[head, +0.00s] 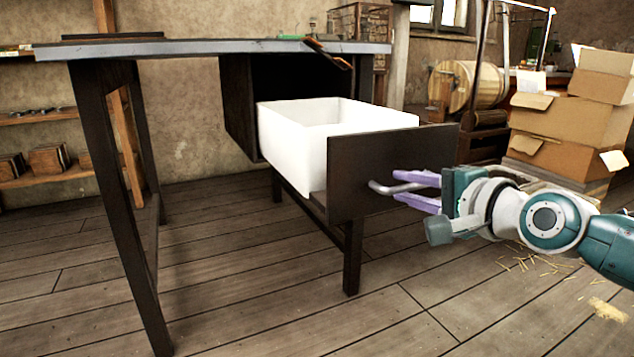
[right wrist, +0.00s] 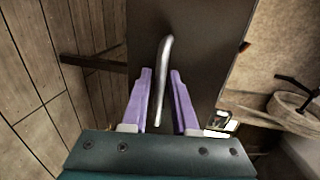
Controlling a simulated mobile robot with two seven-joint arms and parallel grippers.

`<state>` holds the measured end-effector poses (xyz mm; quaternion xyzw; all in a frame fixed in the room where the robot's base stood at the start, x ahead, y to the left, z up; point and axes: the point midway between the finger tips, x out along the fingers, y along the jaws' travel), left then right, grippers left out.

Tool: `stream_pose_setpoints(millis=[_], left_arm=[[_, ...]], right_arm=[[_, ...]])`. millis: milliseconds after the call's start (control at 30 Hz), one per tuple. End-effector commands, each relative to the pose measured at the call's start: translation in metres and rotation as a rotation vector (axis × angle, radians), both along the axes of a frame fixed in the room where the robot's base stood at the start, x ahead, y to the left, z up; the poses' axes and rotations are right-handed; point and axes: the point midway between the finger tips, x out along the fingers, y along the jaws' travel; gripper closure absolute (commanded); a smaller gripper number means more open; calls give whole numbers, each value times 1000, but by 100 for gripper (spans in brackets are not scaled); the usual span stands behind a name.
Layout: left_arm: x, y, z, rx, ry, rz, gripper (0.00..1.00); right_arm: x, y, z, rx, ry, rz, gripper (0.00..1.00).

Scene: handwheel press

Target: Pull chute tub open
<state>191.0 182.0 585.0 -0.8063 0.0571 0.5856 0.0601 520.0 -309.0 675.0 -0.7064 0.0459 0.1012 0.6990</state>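The chute tub is a white open-topped box (head: 290,139) behind a dark front panel (head: 375,165). It stands well out of the dark housing (head: 239,112) under the bench, and its inside looks empty where I can see. A grey metal bar handle (head: 381,188) is on the panel's outer face. My right gripper (head: 417,190) is at the handle, with its purple fingers on either side of the bar. In the right wrist view the handle (right wrist: 165,60) runs between the fingers (right wrist: 161,85), with narrow gaps beside it. My left gripper is not in view.
The bench top (head: 210,47) spans above the tub, with a dark leg (head: 115,190) at left. Cardboard boxes (head: 570,120) are stacked at right, near a wooden drum (head: 468,86). The plank floor in front is clear apart from some straw.

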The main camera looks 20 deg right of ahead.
Motion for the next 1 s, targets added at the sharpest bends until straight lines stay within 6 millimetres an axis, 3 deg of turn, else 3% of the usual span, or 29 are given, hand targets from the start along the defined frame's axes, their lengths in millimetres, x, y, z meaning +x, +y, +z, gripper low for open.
stream_pose_setpoints(millis=[167,433,700,1000], left_arm=[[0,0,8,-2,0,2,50],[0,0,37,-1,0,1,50],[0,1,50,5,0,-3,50],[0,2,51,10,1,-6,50]], right_arm=[[-8,-1,3,0,3,0,73],[-52,-4,15,-1,4,1,73],[-89,-7,20,-1,2,0,73],[-97,-8,20,1,0,0,73]])
